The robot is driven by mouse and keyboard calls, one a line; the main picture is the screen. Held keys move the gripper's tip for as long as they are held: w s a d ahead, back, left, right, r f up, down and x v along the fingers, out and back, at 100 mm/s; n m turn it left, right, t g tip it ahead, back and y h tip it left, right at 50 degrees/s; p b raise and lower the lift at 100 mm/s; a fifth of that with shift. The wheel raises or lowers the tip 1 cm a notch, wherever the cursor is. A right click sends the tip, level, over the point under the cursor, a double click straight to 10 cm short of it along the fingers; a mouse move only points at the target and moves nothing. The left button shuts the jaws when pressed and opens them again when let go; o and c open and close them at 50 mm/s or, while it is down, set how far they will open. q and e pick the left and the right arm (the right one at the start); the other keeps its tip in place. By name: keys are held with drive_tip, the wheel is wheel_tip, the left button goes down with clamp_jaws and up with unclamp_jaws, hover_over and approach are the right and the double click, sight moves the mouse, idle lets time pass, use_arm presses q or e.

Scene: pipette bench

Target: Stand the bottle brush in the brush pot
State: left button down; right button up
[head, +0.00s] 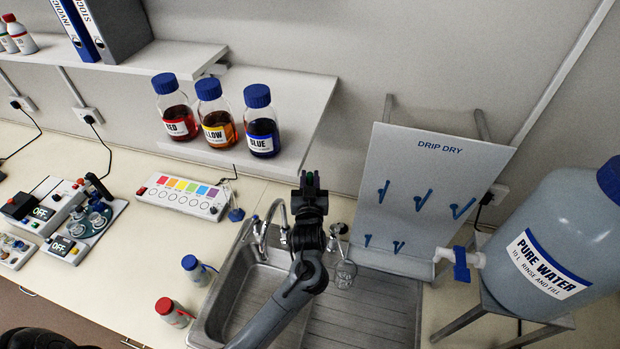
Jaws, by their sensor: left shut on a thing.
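My left gripper (310,192) is above the back edge of the sink, beside the tap, and points away toward the wall. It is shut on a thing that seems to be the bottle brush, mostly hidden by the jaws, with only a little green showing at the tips. I cannot make out the brush pot for certain. A clear glass vessel (345,274) stands in or at the sink, right of my left arm. My right gripper is not in view.
The steel sink (388,300) has a tap (282,212) at its back. A drip-dry board (430,165) with blue pegs stands behind it. A water tank (560,240) is at right. Bottles stand on the shelf (306,118). Blue-capped (194,270) and red-capped (172,312) bottles stand left.

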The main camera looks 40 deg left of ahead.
use_arm(q)
drive_tip(key=shift+f+b, duration=1.05)
drive_tip(key=shift+f, duration=0.8)
drive_tip(key=shift+f+b, duration=0.8)
drive_tip(key=shift+f, duration=0.5)
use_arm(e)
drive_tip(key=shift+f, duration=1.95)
use_arm(q)
drive_tip(key=c, duration=0.9)
unclamp_jaws()
drive_tip(key=shift+o, duration=0.2)
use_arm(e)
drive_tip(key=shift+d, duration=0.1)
